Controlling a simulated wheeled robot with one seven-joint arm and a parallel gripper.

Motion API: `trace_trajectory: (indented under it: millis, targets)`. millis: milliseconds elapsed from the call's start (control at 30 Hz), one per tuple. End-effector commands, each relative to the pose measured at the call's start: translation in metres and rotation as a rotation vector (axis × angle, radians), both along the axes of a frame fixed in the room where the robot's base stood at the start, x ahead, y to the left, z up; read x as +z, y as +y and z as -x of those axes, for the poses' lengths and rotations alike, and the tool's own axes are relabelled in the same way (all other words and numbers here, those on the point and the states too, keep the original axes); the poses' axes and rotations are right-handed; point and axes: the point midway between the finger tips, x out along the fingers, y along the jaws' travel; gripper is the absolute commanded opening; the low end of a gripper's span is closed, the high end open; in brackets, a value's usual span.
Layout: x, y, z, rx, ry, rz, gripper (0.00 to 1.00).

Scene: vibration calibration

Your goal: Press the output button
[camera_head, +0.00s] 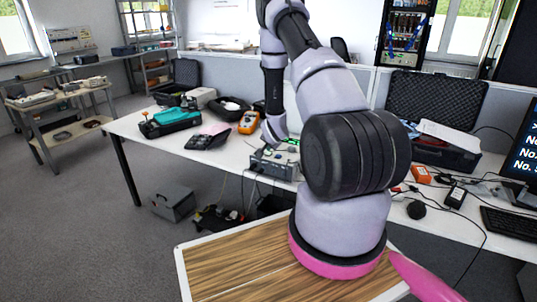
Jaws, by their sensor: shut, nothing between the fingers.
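A grey box-shaped device (272,165) with small green lights or parts on top stands near the front edge of the white table, left of my arm's large black joint. The output button cannot be told apart at this size. My gripper (279,139) is at the end of my arm, just above and behind the device. It is small in the view, shut and empty. I cannot tell whether it touches the device. My arm hides the right side of the device and the table behind it.
The white table (133,127) carries a teal-topped case (170,118), an orange meter (249,122), a black open case (433,101) and a keyboard (511,224). Cables hang below the device. A grey box (172,201) stands on the floor. A shelf (150,45) stands at the back left.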

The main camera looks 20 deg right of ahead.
Motion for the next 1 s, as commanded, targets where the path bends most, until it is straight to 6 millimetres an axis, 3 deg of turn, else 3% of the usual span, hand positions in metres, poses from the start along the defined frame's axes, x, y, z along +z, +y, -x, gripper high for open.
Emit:
trace_trajectory:
  millis: [167, 700, 1000]
  targets:
    - [0.005, 0.0, -0.001, 0.001, -0.002, 0.0, 0.0]
    - [0.056, 0.0, 0.0, 0.002, -0.001, 0.0, 0.0]
    - [0.06, 0.0, 0.0, 0.001, -0.001, 0.0, 0.0]
